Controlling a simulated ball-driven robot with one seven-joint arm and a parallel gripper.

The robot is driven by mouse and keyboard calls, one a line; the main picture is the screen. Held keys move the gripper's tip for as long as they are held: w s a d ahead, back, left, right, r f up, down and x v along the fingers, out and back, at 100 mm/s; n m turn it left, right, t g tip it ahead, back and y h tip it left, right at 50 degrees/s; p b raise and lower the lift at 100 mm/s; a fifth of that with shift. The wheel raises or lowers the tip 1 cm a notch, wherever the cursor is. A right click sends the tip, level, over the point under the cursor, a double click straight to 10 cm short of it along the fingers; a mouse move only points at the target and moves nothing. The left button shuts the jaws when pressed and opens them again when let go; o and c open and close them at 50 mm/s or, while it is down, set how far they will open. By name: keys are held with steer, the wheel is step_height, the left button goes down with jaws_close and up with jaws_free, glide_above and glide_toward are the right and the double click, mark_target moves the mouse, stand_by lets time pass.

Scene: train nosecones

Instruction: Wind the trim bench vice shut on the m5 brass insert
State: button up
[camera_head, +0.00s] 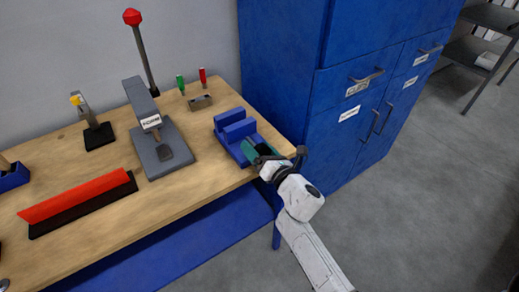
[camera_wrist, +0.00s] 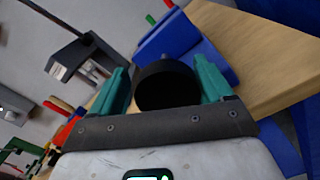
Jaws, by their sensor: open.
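The blue bench vice (camera_head: 232,122) stands at the front right edge of the wooden bench, with two upright jaw blocks and a gap between them. It also shows in the wrist view (camera_wrist: 182,32). A round black knob (camera_wrist: 165,88) is at its near end on a grey shaft. My gripper (camera_head: 262,152) is at that end of the vice. In the wrist view my gripper (camera_wrist: 163,76) is open, with its green fingers on either side of the knob; I cannot tell whether they touch it. I cannot make out the m5 brass insert.
A grey press (camera_head: 160,150) with a red-knobbed lever stands left of the vice on the bench (camera_head: 100,215). A small rack (camera_head: 200,103) and green and red tools are behind. A red and black bar (camera_head: 78,200) lies further left. A blue cabinet (camera_head: 340,110) stands to the right.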

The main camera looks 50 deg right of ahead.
steer(key=shift+s+a+f, duration=0.1)
steer(key=shift+a+f, duration=0.1)
steer(key=shift+f, duration=0.6)
steer(key=shift+r, duration=0.35)
steer(key=shift+s+f, duration=0.15)
steer(key=shift+s, duration=0.25)
steer(key=r+b+v, duration=0.1)
steer(key=v, duration=1)
steer(key=shift+b, duration=0.3)
steer(key=shift+s, duration=0.1)
steer(key=shift+s, duration=0.1)
